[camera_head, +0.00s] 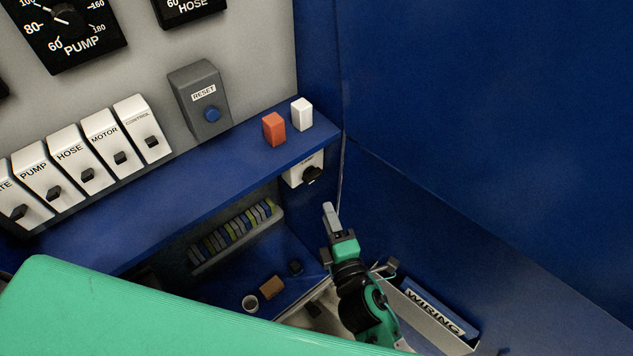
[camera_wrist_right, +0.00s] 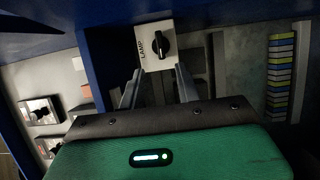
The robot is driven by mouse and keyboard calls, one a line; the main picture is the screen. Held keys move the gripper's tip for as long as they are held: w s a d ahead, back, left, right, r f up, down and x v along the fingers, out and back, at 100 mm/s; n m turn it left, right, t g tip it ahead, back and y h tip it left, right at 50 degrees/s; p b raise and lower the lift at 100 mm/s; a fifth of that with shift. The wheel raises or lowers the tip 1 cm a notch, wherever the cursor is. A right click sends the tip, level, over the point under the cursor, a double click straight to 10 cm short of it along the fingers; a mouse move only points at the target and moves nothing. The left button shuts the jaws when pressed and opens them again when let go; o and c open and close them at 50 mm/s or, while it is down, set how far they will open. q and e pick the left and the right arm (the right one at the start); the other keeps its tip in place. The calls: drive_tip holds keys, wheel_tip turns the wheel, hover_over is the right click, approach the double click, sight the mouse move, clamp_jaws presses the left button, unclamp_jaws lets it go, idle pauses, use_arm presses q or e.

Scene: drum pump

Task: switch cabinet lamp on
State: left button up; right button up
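The lamp switch is a small white plate (camera_head: 301,167) with a black rotary knob (camera_head: 311,174), mounted under the right end of the blue ledge in the head view. In the right wrist view the plate (camera_wrist_right: 147,60) reads LAMP and its black knob (camera_wrist_right: 159,43) is at top centre. My right gripper (camera_head: 331,214) is below the switch in the head view. In the right wrist view its two fingers (camera_wrist_right: 158,84) are spread and empty, pointing towards the plate; the knob shows beyond them, apparently untouched. My left gripper is not in view.
The blue ledge (camera_head: 190,211) carries an orange block (camera_head: 274,129) and a white block (camera_head: 302,114). Breakers and a RESET box (camera_head: 201,98) are above left. A terminal strip (camera_head: 232,234) sits under the ledge. A WIRING holder (camera_head: 433,312) is at lower right, beside the blue wall.

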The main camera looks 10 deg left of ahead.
sight(315, 180)
drive_tip(key=x, duration=1)
drive_tip(key=shift+p, duration=0.4)
clamp_jaws()
